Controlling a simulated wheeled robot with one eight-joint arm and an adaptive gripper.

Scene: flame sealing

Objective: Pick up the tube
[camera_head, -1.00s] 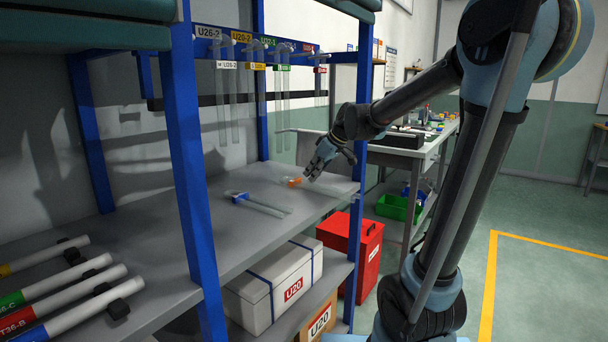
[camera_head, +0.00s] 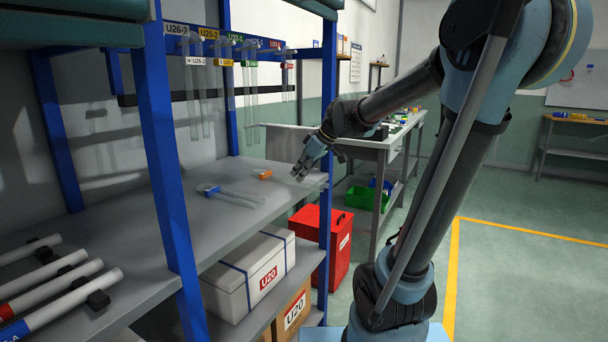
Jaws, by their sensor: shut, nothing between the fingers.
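A clear U-shaped tube (camera_head: 238,198) with a blue piece at its left end lies flat on the grey shelf (camera_head: 190,240). Several more clear U-shaped tubes (camera_head: 250,100) hang upright from the labelled rail (camera_head: 222,38) at the back. Which tube the task means cannot be told from the picture. My gripper (camera_head: 297,176) is shut and empty, over the shelf's right end, to the right of the lying tube and apart from it. A small orange piece (camera_head: 262,174) lies on the shelf between them.
Blue posts (camera_head: 165,160) frame the shelf. White capped cylinders (camera_head: 55,285) lie at its left. Below stand a white U20 box (camera_head: 245,275) and a red bin (camera_head: 318,240). A long table (camera_head: 375,143) stands behind my arm. Floor at right is clear.

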